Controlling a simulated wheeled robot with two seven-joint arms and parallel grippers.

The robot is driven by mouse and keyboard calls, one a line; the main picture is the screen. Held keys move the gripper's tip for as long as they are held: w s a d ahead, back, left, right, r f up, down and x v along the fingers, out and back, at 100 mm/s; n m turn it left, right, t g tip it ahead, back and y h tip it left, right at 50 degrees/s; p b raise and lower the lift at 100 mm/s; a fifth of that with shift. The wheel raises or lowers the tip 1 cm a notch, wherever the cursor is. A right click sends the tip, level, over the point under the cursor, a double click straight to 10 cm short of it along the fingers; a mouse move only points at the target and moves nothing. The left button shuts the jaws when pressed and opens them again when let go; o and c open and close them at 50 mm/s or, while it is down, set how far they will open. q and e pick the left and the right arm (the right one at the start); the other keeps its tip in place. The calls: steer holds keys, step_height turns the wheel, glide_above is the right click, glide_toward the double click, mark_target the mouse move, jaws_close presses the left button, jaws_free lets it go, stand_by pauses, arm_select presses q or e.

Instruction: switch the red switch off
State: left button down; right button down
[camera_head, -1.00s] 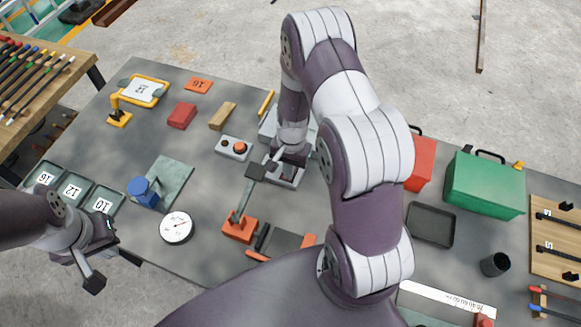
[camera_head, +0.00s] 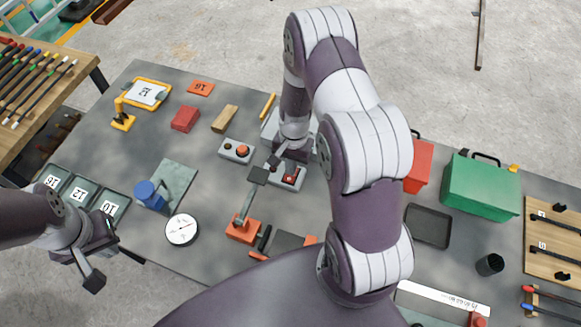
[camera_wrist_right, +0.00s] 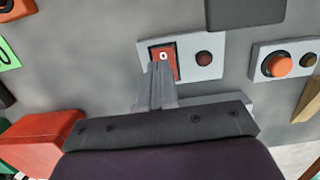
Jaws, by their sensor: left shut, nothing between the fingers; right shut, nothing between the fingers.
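The red switch (camera_wrist_right: 166,54) is a red rocker with a white mark, set in a pale grey panel (camera_wrist_right: 207,66) beside a dark red round lamp (camera_wrist_right: 204,59). In the head view the panel (camera_head: 291,186) is partly hidden by my right gripper. My right gripper (camera_wrist_right: 160,68) is shut and empty, its fingertips over the lower part of the red rocker; whether they touch it I cannot tell. My right gripper also shows in the head view (camera_head: 275,160). My left gripper (camera_head: 94,278) is shut and empty, off the table's front left edge.
A box with an orange-red button (camera_head: 241,150) stands left of the panel. An orange-based lever device (camera_head: 241,229) is in front of it. A red box (camera_head: 421,166) and a green box (camera_head: 484,187) stand to the right. Bare table lies around the white dial (camera_head: 182,229).

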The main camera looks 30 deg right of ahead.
steer(key=r, duration=0.1)
steer(key=b, duration=0.1)
steer(key=r, duration=0.1)
steer(key=shift+s+a+r+b, duration=0.25)
steer(key=shift+a+r+b, duration=0.05)
steer(key=shift+b, duration=0.1)
arm_select(q)
steer(key=shift+s+a+f+b, duration=0.5)
steer(key=shift+s+f+b, duration=0.05)
steer(key=shift+f+b, duration=0.1)
arm_select(e)
step_height(320, 180, up, 9)
steer(key=s+a, duration=0.1)
steer(key=shift+a+f, duration=0.15)
arm_select(q)
steer(key=shift+w+d, duration=0.1)
